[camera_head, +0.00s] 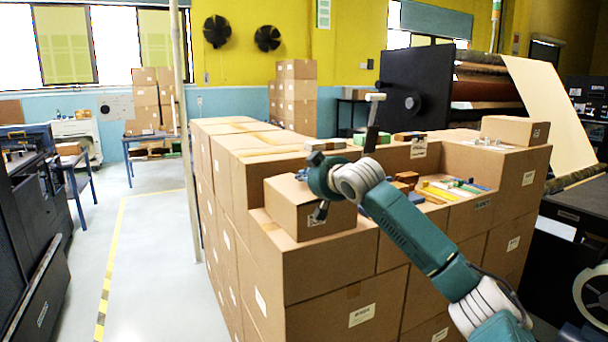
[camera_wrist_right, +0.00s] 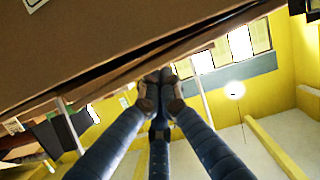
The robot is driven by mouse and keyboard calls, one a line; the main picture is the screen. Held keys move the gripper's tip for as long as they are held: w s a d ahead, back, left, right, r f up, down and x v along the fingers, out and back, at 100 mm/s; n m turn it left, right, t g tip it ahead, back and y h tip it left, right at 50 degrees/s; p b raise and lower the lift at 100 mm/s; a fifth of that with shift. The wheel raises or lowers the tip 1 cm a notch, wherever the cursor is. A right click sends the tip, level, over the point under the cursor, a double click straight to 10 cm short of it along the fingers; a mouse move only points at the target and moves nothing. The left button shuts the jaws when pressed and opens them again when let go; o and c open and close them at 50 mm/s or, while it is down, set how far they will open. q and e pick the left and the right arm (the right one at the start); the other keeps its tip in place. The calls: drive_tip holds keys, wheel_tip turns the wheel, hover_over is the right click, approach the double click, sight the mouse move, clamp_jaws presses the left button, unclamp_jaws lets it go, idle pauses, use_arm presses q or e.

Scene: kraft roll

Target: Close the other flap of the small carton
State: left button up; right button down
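A small brown carton (camera_head: 290,218) sits on the near left corner of the stacked boxes. My right gripper (camera_head: 318,208) is at its top right side, and my wrist hides part of the carton's top. In the right wrist view the gripper's fingers (camera_wrist_right: 160,92) are drawn together at their tips, with nothing visible between them. The tips are close under the edge of a brown cardboard panel (camera_wrist_right: 90,45); I cannot tell whether they touch it. A dark gap runs along that panel's edge. I cannot make out the flaps in the head view. My left gripper is not in view.
Large stacked cartons (camera_head: 330,270) form the work surface. Small coloured items (camera_head: 450,190) lie in a recess to the right of my arm. Another carton (camera_head: 515,130) stands at the back right. A pale pole (camera_head: 183,120) rises at the left, beside open floor (camera_head: 155,240).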

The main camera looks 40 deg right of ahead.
sight(306, 186)
drive_tip(key=shift+s+d+f+m+y+b, duration=0.15)
drive_tip(key=shift+f+m+b, duration=0.15)
drive_tip(key=shift+f, duration=0.2)
drive_tip(key=shift+w+d+f+m+y+b, duration=0.1)
drive_tip(key=shift+f+m+y+b, duration=0.1)
drive_tip(key=shift+f+b, duration=0.25)
drive_tip(key=shift+a, duration=0.1)
drive_tip(key=shift+r+p, duration=0.55)
drive_tip(key=shift+p, duration=0.3)
wheel_tip(306, 186, up, 4)
drive_tip(key=p, duration=0.4)
drive_tip(key=shift+f, duration=0.1)
drive_tip(key=shift+s+a+f+b, duration=0.1)
drive_tip(key=shift+s+f+b, duration=0.15)
drive_tip(key=shift+s+b, duration=0.45)
drive_tip(key=b+v, duration=0.4)
drive_tip(key=v, duration=0.4)
drive_tip(key=shift+s, duration=0.1)
drive_tip(key=shift+s+a+r, duration=0.1)
drive_tip(key=shift+s+r, duration=0.1)
drive_tip(key=shift+s, duration=0.05)
